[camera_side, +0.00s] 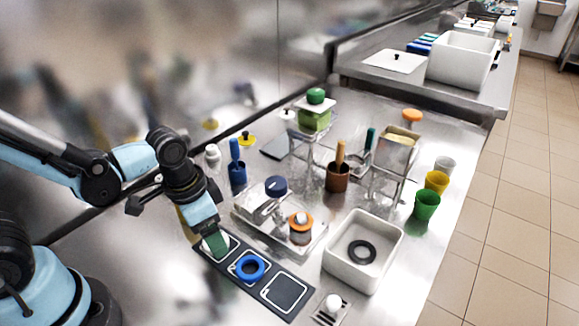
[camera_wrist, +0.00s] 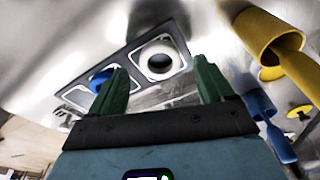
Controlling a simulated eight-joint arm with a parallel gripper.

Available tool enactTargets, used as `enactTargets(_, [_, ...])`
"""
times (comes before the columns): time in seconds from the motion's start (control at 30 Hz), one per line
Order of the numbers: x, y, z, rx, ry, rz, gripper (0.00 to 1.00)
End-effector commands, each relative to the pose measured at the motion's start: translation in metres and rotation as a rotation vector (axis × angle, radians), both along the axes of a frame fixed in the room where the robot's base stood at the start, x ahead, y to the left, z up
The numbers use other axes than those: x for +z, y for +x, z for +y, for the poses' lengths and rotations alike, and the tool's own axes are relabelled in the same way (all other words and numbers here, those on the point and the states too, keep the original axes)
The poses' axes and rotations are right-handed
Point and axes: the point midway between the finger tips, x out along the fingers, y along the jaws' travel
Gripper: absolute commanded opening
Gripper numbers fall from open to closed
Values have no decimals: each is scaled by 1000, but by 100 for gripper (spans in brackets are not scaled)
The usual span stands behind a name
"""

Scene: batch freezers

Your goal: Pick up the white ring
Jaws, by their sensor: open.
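The white ring (camera_wrist: 160,47) lies flat on the square at one end of the dark mat (camera_wrist: 100,70). In the wrist view it shows between my two green fingertips, a little nearer the right one. In the side view my gripper (camera_side: 214,243) is over that end of the mat and hides most of the ring. My gripper (camera_wrist: 160,68) is open, with nothing held between its fingers. I cannot tell how high the fingertips are above the ring.
A blue ring (camera_side: 250,267) lies on the mat's middle square; the third square is empty. A white bin (camera_side: 335,262) holding a black ring (camera_side: 362,252) stands to the right. A tray with an orange-topped jar (camera_side: 300,228) is behind. A yellow cup (camera_wrist: 258,30) is close to my gripper.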

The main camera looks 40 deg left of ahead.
Motion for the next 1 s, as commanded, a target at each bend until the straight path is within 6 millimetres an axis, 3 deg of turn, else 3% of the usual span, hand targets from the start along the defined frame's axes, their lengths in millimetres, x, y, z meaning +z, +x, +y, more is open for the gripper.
enactTargets(0.23, [-17,3,-1,-1,0,-1,81])
enactTargets(0.6, [-21,3,-1,-1,0,0,81])
enactTargets(1.0, [-20,3,-1,0,0,0,22])
